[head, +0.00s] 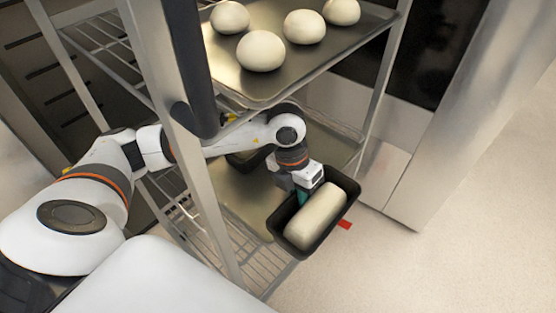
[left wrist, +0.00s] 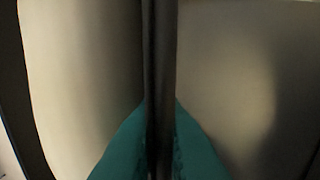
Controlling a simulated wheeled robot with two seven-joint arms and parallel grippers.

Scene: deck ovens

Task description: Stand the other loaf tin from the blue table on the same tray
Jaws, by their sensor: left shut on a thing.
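In the left wrist view the teal fingertips (left wrist: 160,150) close on both sides of the dark tin wall (left wrist: 160,60), with dough on the left. The tin is at the open side of the rack, partly over the lower tray (head: 256,196) and partly past its edge. I cannot tell whether it touches the tray. Another dark tin (head: 243,160) stands farther back on this tray, mostly hidden by my arm. The blue table and right gripper are out of view.
An upper tray (head: 285,75) with several dough balls hangs above my forearm. A rack post (head: 205,180) stands close to my arm, and another post (head: 385,65) is at the right. Bare tray shows left of the held tin.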

